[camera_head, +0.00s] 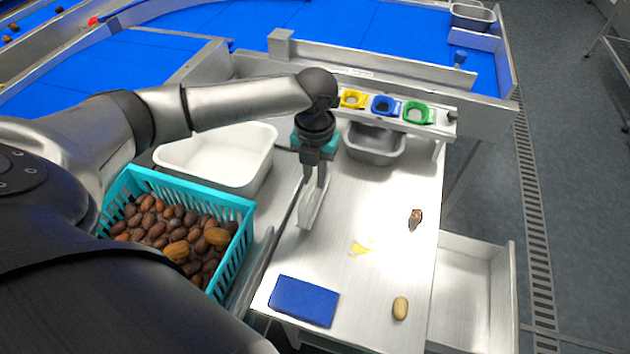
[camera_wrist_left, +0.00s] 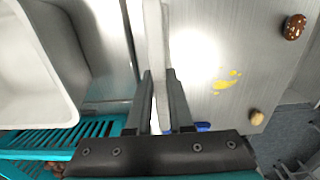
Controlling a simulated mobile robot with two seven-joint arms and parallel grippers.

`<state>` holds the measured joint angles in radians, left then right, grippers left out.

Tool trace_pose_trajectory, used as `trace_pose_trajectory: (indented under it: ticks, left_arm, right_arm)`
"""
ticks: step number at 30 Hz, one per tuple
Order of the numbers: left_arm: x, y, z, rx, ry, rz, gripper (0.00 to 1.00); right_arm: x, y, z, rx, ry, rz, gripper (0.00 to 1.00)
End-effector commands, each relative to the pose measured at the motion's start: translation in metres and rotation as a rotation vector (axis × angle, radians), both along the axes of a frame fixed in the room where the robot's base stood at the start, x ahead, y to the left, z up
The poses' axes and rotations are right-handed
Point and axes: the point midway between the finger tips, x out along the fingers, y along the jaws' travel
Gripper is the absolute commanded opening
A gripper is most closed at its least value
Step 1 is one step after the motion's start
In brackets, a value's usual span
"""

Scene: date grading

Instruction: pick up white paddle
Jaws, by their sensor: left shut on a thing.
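The white paddle (camera_head: 311,208) hangs below my left gripper (camera_head: 317,172) over the left side of the steel worktop. The left gripper is shut on it. In the left wrist view the paddle (camera_wrist_left: 154,35) is a pale narrow strip running between the two fingers (camera_wrist_left: 160,80). Whether the paddle's lower end touches the worktop or is just above it, I cannot tell. My right gripper is not in view.
A teal basket (camera_head: 245,217) of dates and a white tub (camera_head: 205,163) stand left of the worktop (camera_head: 375,205). On the worktop lie a blue pad (camera_head: 304,300), a yellow smear (camera_head: 361,248), a brown date (camera_head: 415,217) and a tan one (camera_head: 400,308). A grey bin (camera_head: 375,150) stands behind.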

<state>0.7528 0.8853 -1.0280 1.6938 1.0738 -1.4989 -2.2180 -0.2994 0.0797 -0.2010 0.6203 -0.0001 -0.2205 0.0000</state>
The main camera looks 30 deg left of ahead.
Motion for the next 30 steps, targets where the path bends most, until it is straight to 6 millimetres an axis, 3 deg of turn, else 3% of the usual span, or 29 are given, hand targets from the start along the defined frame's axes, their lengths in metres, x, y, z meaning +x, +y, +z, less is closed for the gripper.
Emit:
trace_pose_trajectory:
  ticks: [1,9,15,21,30]
  left_arm:
    - [0.002,0.0,0.017,-0.001,-0.005,-0.001,0.0]
    - [0.002,0.0,0.097,-0.001,-0.008,-0.002,0.0]
    - [0.001,0.0,0.143,-0.001,-0.005,0.0,0.0]
    - [0.001,0.0,0.169,-0.001,-0.002,0.0,0.0]
    - [0.001,-0.001,0.174,-0.002,0.0,0.0,0.0]
  right_arm:
    - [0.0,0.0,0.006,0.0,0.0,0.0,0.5]
    - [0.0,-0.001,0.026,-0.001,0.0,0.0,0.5]
    - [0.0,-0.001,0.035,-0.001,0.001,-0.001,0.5]
    - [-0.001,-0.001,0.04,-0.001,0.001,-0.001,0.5]
    - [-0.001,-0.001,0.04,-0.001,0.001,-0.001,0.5]
